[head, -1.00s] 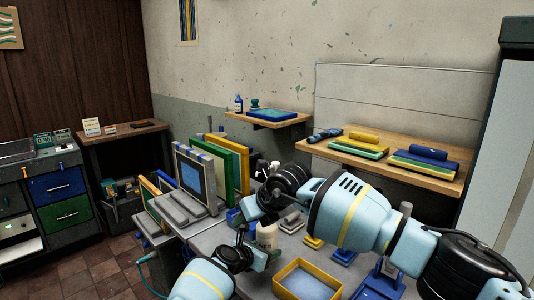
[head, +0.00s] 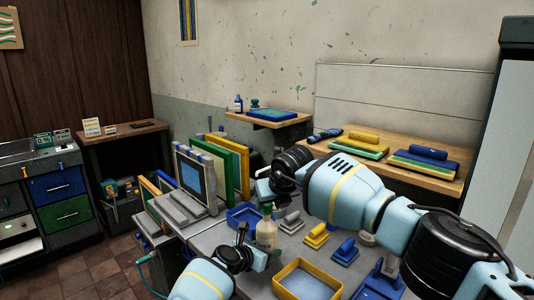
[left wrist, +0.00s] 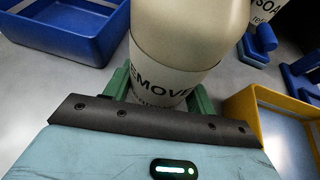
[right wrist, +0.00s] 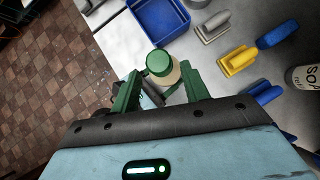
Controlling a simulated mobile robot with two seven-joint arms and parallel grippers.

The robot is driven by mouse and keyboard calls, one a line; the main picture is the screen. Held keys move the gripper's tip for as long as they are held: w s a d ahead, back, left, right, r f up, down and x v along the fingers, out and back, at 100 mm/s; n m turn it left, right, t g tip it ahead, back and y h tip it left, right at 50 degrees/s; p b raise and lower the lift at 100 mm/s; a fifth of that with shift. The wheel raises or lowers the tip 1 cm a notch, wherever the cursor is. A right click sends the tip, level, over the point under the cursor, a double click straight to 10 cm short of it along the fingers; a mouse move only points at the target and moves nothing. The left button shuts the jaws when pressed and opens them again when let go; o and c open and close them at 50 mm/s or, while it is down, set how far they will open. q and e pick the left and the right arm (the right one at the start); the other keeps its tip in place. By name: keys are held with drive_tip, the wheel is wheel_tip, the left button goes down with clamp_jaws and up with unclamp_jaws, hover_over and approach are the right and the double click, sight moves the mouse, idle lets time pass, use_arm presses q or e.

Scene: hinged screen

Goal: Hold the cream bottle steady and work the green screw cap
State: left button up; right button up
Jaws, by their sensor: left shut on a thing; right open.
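The cream bottle (head: 266,234) stands upright on the grey bench in the head view. Its label, partly reading "EMOVE", shows in the left wrist view (left wrist: 185,50). The green screw cap (right wrist: 160,63) sits on the bottle's top; it shows small in the head view (head: 267,208). My left gripper (head: 256,260) is shut on the bottle's lower body, one green finger on each side. My right gripper (right wrist: 160,72) is open above the bottle, with the cap showing between and just beyond its fingertips. No contact with the cap is visible.
A blue tray (head: 243,216) lies behind the bottle, and a yellow-rimmed tray (head: 306,280) in front to the right. Yellow (head: 317,236), blue (head: 345,250) and grey floats lie to the right. A white bottle (right wrist: 304,76) stands near them. Framed screens (head: 195,175) stand left.

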drive_tip(key=shift+x, duration=0.9)
drive_tip(key=shift+c, duration=0.3)
drive_tip(key=c, duration=0.7)
drive_tip(key=o, duration=0.8)
